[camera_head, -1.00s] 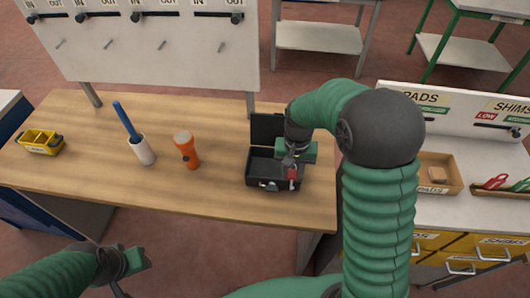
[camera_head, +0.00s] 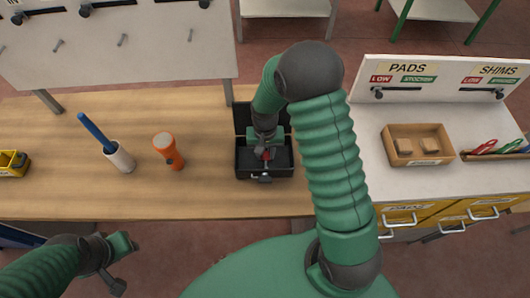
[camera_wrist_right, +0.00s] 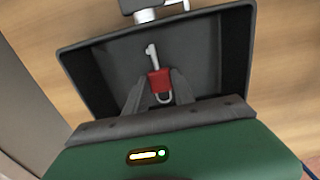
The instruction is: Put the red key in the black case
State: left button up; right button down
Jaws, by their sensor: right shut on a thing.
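The black case (camera_head: 243,163) stands open on the wooden table, its lid raised at the back and partly hidden by my right arm. My right gripper (camera_head: 266,153) points down over the middle of the case. It is shut on the red key (camera_wrist_right: 160,84), whose pale shaft points away from the fingers in the right wrist view. The case's dark floor (camera_wrist_right: 200,62) shows behind the key there; whether the key touches it I cannot tell. My left gripper (camera_head: 124,246) is off the table's front edge at lower left, its jaw opening unclear.
An orange flashlight (camera_head: 168,151), a white holder (camera_head: 120,157) with a blue-handled tool and a yellow caddy (camera_head: 12,163) stand left of the case. To the right, a white counter (camera_head: 365,150) carries a pads bin (camera_head: 398,158) and a shims tray (camera_head: 490,155).

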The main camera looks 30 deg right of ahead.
jog(key=shift+s+a, duration=0.3)
jog(key=shift+a, duration=0.15)
jog(key=c, duration=1.2)
grip_release()
jog(key=shift+a, duration=0.1)
jog(key=shift+o, duration=0.7)
jog(key=shift+d, duration=0.2)
